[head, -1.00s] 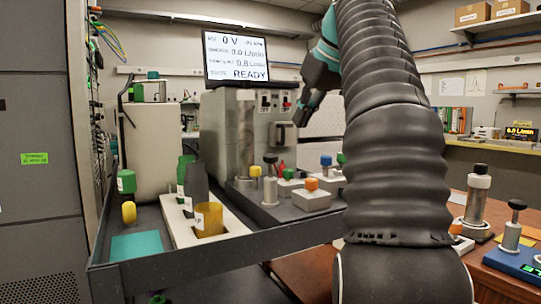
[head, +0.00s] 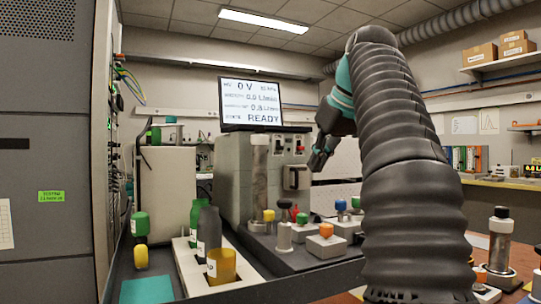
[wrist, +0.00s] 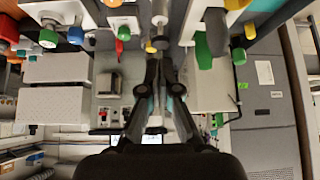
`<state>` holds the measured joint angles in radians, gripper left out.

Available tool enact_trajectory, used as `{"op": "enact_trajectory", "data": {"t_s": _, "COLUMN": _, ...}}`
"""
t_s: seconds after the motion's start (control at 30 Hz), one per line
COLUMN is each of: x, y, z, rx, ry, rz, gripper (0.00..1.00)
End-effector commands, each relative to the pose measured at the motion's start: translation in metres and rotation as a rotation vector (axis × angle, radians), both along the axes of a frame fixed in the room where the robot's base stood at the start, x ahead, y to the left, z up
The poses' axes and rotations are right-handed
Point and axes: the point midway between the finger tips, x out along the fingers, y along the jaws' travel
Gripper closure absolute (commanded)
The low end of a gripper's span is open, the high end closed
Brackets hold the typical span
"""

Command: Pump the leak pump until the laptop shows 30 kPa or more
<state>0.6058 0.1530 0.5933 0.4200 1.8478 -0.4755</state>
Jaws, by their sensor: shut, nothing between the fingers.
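The laptop (head: 250,103) stands open on the grey cabinet in the head view. Its screen shows 0 V and READY; the kPa figure at the upper right is too small to read. A black-knobbed plunger on a metal cylinder (head: 284,236) stands on the dark tray, and another black-knobbed device (head: 537,283) is cut off at the right edge. I cannot tell which is the leak pump. My gripper (head: 317,163) is shut and empty, raised in front of the cabinet, apart from both plungers. Its closed fingers also show in the wrist view (wrist: 160,68).
A tall metal cylinder with a black cap (head: 500,240) stands on the right-hand table. A grey rack (head: 50,150) closes off the left.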

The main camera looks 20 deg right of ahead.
Motion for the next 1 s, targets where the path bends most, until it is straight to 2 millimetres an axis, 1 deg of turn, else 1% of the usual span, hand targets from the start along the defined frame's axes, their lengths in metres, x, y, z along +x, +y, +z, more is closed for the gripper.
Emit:
{"op": "enact_trajectory", "data": {"t_s": 0.43, "x": 0.000, "y": 0.001, "z": 0.002, "rx": 0.000, "ry": 0.000, "rz": 0.001, "gripper": 1.00}}
{"op": "enact_trajectory", "data": {"t_s": 0.5, "x": 0.000, "y": 0.004, "z": 0.009, "rx": -0.001, "ry": -0.002, "rz": 0.007, "gripper": 1.00}}
{"op": "enact_trajectory", "data": {"t_s": 0.6, "x": -0.002, "y": 0.013, "z": 0.025, "rx": -0.005, "ry": -0.007, "rz": 0.022, "gripper": 1.00}}
{"op": "enact_trajectory", "data": {"t_s": 0.73, "x": 0.001, "y": 0.024, "z": 0.035, "rx": 0.017, "ry": 0.028, "rz": 0.042, "gripper": 1.00}}
{"op": "enact_trajectory", "data": {"t_s": 0.87, "x": 0.015, "y": 0.028, "z": 0.029, "rx": 0.032, "ry": 0.043, "rz": 0.044, "gripper": 1.00}}
{"op": "enact_trajectory", "data": {"t_s": 1.0, "x": 0.032, "y": 0.025, "z": 0.011, "rx": 0.035, "ry": 0.048, "rz": 0.032, "gripper": 1.00}}
